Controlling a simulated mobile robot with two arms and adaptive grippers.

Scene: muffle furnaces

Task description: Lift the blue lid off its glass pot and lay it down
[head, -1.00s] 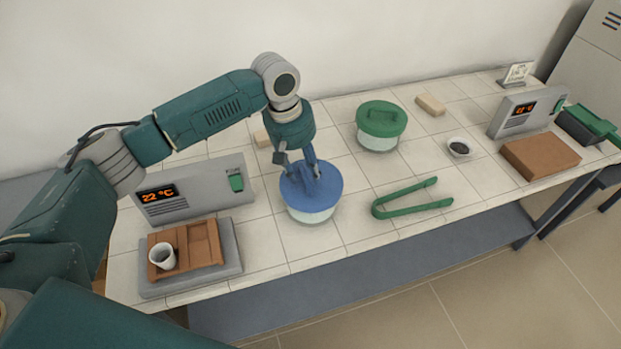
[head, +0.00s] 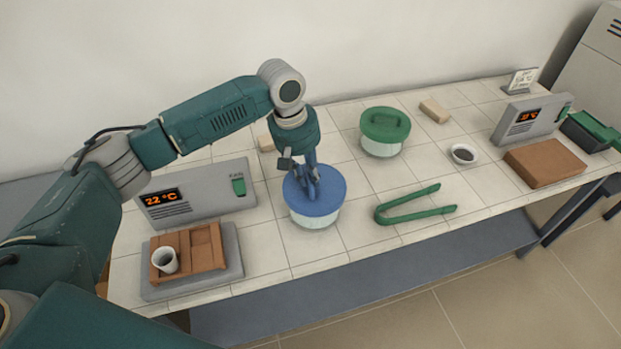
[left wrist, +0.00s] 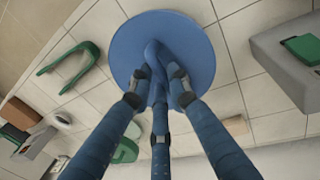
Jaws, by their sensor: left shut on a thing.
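The blue lid (head: 328,202) sits on its glass pot (head: 316,220) near the middle of the tiled table in the head view. My left gripper (head: 309,188) comes down from above and is shut on the lid's raised handle. In the left wrist view the round lid (left wrist: 195,32) fills the top middle, with the gripper fingers (left wrist: 158,82) closed around its handle. The pot's glass wall shows below the lid in the head view, and I see no clear gap between them. My right gripper is not in view.
A green-lidded pot (head: 385,126) stands behind to the right. Green tongs (head: 418,212) lie right of the blue-lidded pot. A controller (head: 200,195) and a brown tray with a white cup (head: 165,260) are at left. Bare tiles lie in front of the pot.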

